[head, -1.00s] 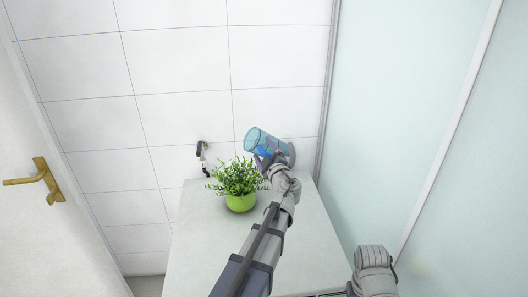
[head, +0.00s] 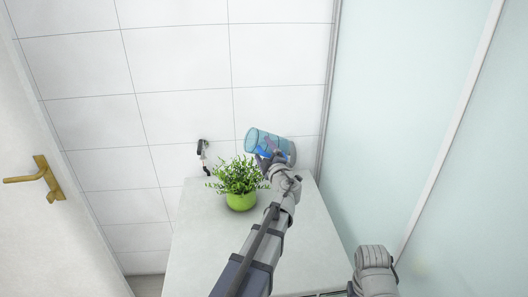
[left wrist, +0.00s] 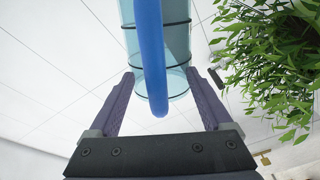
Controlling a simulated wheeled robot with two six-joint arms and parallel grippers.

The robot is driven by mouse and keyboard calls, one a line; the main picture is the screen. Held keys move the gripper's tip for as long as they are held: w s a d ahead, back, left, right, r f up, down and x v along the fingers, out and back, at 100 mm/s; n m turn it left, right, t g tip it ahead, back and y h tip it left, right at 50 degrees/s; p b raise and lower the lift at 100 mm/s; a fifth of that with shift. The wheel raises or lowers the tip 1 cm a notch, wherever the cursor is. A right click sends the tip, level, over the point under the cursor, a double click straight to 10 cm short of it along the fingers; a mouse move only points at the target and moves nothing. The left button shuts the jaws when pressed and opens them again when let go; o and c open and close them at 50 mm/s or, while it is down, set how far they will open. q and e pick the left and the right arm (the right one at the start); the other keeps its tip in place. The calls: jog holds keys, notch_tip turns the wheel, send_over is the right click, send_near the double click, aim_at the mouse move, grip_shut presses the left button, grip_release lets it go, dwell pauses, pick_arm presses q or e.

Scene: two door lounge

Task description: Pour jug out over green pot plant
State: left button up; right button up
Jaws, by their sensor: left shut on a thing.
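The jug (head: 264,141) is see-through blue with a blue handle and dark rings. It lies on its side in the air, close to level, just beyond and to the right of the green pot plant's leaves. My left gripper (head: 268,160) is shut on the jug at its handle; the left wrist view shows the handle (left wrist: 152,55) between the two fingers. The green pot plant (head: 240,202) stands upright on the counter, with bushy leaves; its leaves (left wrist: 275,65) fill the right of the left wrist view. Any water flow cannot be made out. My right gripper is out of view.
The pale counter (head: 215,255) is mostly bare in front of the plant. A small dark and metallic item (head: 203,155) is behind the plant's left, by the tiled wall (head: 180,60). Frosted panels (head: 410,110) stand right; a door with a brass handle (head: 40,180) is left.

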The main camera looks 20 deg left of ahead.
pick_arm(q)
jog(key=shift+s+a+r+n+p, duration=0.15)
jog(key=shift+r+n+p, duration=0.2)
jog(key=shift+n, duration=0.55)
dwell(1.3)
jog(key=shift+s+a+f+n+b, duration=0.35)
jog(key=shift+s+a+n+b, duration=0.15)
jog(key=shift+n, duration=0.3)
dwell(1.8)
